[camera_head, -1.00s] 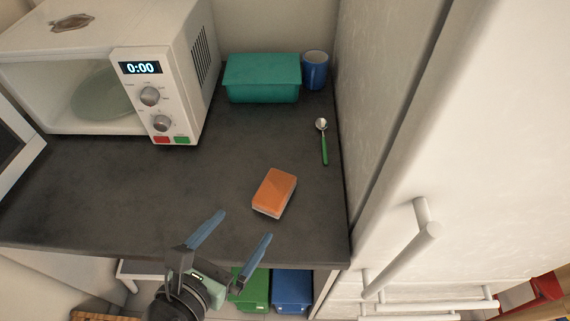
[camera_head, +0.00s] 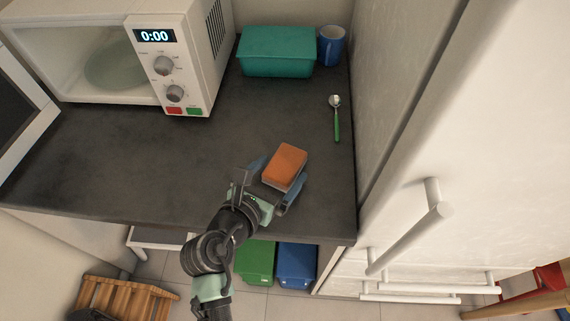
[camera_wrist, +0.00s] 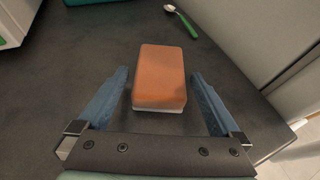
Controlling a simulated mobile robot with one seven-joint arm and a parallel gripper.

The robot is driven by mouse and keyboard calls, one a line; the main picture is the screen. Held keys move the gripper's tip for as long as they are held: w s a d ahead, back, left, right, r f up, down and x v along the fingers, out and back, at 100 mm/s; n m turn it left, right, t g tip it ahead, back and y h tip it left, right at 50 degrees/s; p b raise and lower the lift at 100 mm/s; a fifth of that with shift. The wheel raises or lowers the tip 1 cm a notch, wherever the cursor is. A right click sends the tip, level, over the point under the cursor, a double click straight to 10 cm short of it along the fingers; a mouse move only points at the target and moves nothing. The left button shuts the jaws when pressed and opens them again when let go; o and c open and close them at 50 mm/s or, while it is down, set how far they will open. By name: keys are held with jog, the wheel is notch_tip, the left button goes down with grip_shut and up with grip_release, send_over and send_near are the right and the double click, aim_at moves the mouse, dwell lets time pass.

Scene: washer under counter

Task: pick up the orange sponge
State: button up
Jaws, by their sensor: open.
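The orange sponge (camera_head: 286,164) with a pale underside lies on the dark countertop near its front edge, right of the middle. In the wrist view the sponge (camera_wrist: 159,75) sits ahead of my palm, with its near part between the two blue fingers. My gripper (camera_head: 278,178) is open, low over the counter, reaching in from the front. In the wrist view my gripper (camera_wrist: 160,84) shows a visible gap between each finger and the sponge's sides. In the head view the fingers are partly hidden by the sponge and the wrist.
A green-handled spoon (camera_head: 336,118) lies behind and right of the sponge. A tall white cabinet (camera_head: 420,130) borders the right. The counter left of the sponge is clear.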

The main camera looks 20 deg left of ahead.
jog(key=shift+w+f, duration=0.2)
jog(key=shift+w, duration=0.25)
jog(key=shift+c, duration=0.2)
